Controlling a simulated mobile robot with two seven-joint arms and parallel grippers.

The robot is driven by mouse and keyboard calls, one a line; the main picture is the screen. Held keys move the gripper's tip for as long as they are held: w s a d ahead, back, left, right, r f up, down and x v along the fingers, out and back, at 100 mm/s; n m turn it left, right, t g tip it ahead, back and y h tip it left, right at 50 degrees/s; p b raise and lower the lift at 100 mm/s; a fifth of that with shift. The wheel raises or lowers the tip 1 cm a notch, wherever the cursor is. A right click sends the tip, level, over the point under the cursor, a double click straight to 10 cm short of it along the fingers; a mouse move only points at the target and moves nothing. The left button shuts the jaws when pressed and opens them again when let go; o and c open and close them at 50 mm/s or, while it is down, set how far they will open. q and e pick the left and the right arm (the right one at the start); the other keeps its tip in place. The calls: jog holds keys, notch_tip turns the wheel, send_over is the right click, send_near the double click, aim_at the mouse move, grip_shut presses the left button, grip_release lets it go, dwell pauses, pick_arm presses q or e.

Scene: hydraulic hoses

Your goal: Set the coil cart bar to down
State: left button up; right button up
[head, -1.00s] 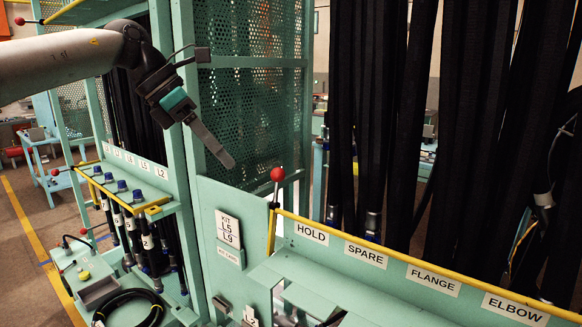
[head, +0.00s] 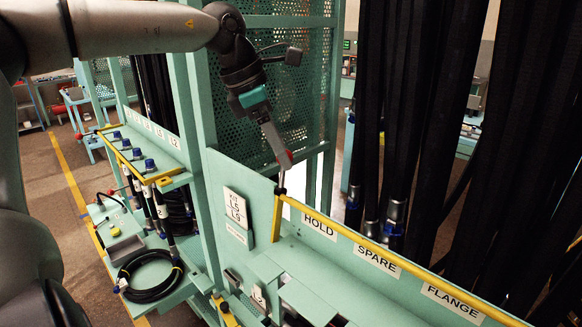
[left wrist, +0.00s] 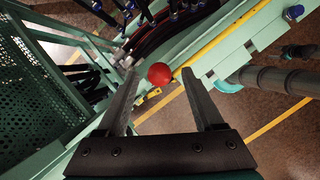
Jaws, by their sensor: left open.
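The yellow bar (head: 352,232) runs along the top of the green panel, above the labels HOLD, SPARE and FLANGE. A red ball knob (head: 285,159) stands on a short dark stem at its left end, above a yellow post (head: 277,218). My left gripper (head: 278,150) is open, pointing down at the knob, and its fingers partly hide it. In the left wrist view the red knob (left wrist: 159,74) appears between the two fingertips, with gaps to both sides. I cannot tell how far it is below the tips. My right gripper is not in view.
Black hoses (head: 400,120) hang close behind the bar on the right. A perforated green screen (head: 290,90) stands behind my left gripper. A lower rack with a yellow edge (head: 125,160) and a coiled black hose (head: 150,275) lie to the left.

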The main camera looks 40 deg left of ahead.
pick_arm(q)
jog(key=shift+p+x, duration=0.35)
jog(key=shift+x, duration=2.55)
grip_shut()
